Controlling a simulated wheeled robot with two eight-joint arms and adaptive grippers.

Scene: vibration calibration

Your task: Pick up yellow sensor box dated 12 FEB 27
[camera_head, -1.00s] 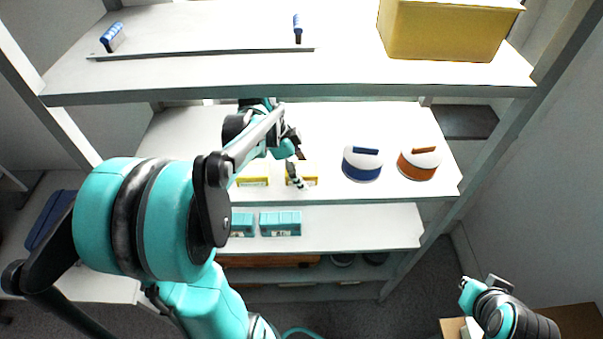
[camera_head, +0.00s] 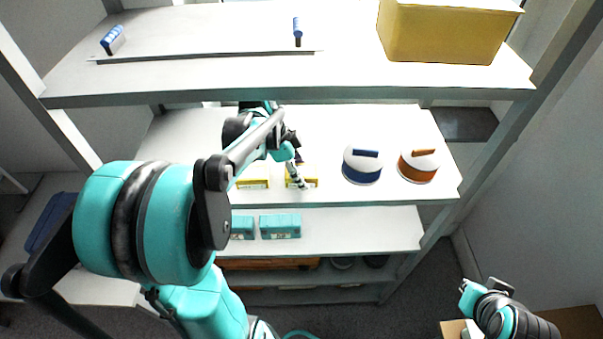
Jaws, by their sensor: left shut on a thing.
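Two small yellow boxes sit on the middle shelf (camera_head: 400,125) near its front edge. The left yellow box (camera_head: 254,184) stands apart from my gripper. My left gripper (camera_head: 296,180) is at the right yellow box (camera_head: 309,182) and is shut on it, with its fingers covering part of the box's front. The date labels are too small to read. My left arm crosses the left half of the view and hides part of the shelf. My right gripper (camera_head: 488,288) is low at the right, away from the shelves; its jaws are too unclear to judge.
A blue-and-white round container (camera_head: 362,166) and an orange-and-white one (camera_head: 418,166) stand right of the boxes. Teal boxes (camera_head: 280,226) are on the shelf below. The upper shelf (camera_head: 300,80) overhangs, carrying a large yellow bin (camera_head: 440,35).

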